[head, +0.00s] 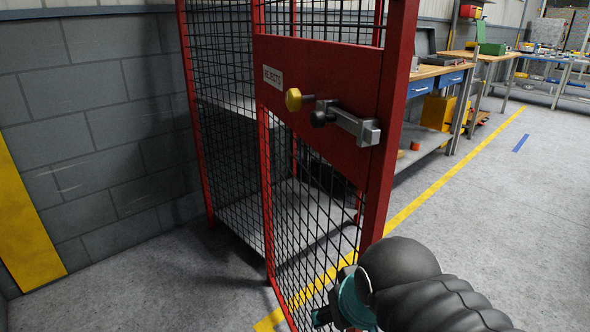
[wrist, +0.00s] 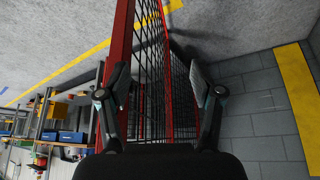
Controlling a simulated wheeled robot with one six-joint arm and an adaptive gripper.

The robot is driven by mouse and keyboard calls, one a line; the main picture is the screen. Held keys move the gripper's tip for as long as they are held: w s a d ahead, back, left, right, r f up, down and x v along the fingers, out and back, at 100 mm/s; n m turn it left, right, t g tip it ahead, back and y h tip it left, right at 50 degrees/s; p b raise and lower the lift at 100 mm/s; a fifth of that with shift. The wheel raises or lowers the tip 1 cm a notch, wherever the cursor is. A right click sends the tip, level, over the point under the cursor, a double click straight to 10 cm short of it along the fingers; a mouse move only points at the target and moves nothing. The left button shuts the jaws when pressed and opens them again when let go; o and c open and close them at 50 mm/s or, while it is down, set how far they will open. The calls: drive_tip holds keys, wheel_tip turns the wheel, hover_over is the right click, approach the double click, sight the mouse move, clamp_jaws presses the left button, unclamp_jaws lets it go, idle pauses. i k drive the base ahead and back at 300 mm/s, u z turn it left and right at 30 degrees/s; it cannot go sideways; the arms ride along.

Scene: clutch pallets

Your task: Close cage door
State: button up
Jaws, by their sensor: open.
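The cage door (head: 330,100) is a red frame with black mesh and a red panel. The panel bears a white "REJECTS" label, a yellow knob (head: 293,99) and a grey latch bar (head: 355,126) with a black knob. The door stands swung out from the red mesh cage (head: 225,150), its latch edge toward me. My gripper (wrist: 158,76) is open and empty, low down by the door. In the wrist view a red post and mesh show behind and between its fingers; I cannot tell whether it touches them. My arm hides the door's lower right corner in the head view.
A grey block wall (head: 90,120) with a yellow panel (head: 25,220) stands at the left. A workbench (head: 430,75) with blue drawers is behind the door at the right. A yellow line (head: 440,180) crosses the floor. The floor (head: 520,220) at the right is clear.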

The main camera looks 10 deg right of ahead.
sight(371, 84)
drive_tip(key=k, duration=0.5)
drive_tip(key=z, duration=0.95)
drive_tip(key=k, duration=0.35)
drive_tip(key=u, duration=0.75)
